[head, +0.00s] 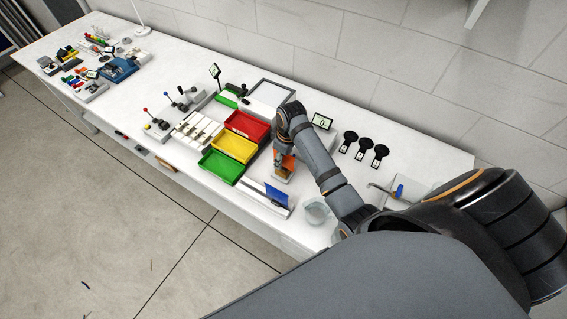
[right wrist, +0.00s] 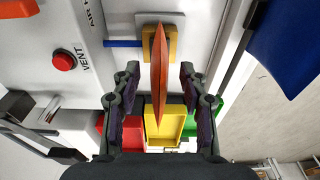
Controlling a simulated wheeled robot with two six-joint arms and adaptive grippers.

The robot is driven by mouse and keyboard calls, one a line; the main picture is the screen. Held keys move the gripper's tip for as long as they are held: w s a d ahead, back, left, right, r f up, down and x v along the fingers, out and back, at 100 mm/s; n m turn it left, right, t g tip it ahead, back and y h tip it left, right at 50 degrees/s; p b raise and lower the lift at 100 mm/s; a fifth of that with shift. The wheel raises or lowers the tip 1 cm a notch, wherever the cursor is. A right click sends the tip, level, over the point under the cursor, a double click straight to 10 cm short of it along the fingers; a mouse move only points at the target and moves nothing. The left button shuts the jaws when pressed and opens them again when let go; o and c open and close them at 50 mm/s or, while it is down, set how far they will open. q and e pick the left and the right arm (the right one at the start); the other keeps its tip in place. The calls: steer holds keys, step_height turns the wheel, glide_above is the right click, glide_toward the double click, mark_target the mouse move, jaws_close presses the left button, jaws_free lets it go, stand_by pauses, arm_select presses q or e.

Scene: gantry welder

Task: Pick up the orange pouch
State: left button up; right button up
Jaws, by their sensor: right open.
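The orange pouch (right wrist: 159,80) shows edge-on in the right wrist view as a thin upright sliver between my right gripper's fingers (right wrist: 159,85). The gripper is open, with a gap on each side of the pouch. A tan holder (right wrist: 146,47) shows behind the pouch's upper part. In the head view the orange pouch (head: 281,160) is partly hidden by my right gripper (head: 285,150), which is above it at the bench. My left gripper is in neither view.
Red (head: 247,126), yellow (head: 234,145) and green (head: 221,166) trays stand left of the pouch. A blue panel (head: 277,196) stands in front of it, and a clear bowl (head: 317,211) is near the front edge. A small display (head: 322,121) and black paddles (head: 365,148) are behind right.

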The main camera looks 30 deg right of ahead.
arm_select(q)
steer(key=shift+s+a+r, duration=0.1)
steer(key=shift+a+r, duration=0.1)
arm_select(e)
steer(key=shift+w+f, duration=0.15)
steer(key=shift+f, duration=0.85)
jaws_close()
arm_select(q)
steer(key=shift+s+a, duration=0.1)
arm_select(e)
steer(key=shift+r, duration=0.1)
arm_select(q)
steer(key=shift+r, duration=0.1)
arm_select(e)
steer(key=shift+r, duration=0.1)
